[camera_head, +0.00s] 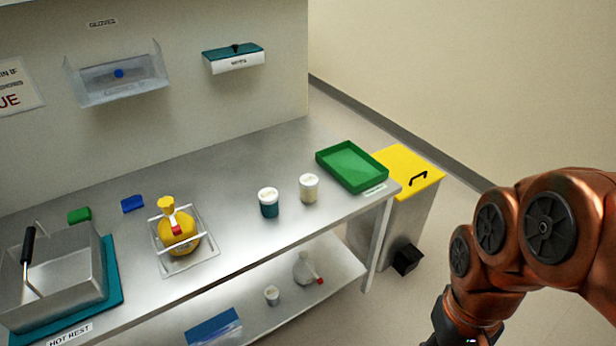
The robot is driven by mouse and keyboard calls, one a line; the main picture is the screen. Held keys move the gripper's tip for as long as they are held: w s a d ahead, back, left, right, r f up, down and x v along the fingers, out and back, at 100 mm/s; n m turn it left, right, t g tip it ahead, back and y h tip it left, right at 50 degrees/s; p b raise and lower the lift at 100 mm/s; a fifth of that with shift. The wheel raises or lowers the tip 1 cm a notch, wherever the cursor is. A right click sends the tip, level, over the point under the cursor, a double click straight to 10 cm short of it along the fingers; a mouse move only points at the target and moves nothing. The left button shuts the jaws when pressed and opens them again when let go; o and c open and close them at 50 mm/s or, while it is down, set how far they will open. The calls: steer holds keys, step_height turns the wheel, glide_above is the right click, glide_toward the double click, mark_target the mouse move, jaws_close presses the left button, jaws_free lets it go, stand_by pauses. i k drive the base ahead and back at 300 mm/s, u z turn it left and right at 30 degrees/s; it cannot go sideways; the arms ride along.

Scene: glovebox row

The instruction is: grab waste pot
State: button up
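No pot carries a readable waste label, so I cannot tell for sure which one is the waste pot. Two white-lidded pots stand upright on the steel bench: a teal pot (269,204) and a cream pot (309,188) to its right. A smaller white-lidded pot (272,295) stands on the lower shelf. My copper arm comes in at the right and bends down to the bottom edge, apart from all the pots. Only dark parts show at its lower end; my gripper's fingertips are out of frame.
A green tray (351,166) sits at the bench's right end, beside a yellow-lidded bin (411,171). A yellow flask (178,236) stands in a clear tray; a steel basin (55,276) is at left.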

mark_target(268, 198)
steer(key=z, duration=0.05)
steer(key=k, duration=0.3)
steer(key=u, duration=1.25)
steer(key=i, duration=0.85)
steer(key=u, duration=0.15)
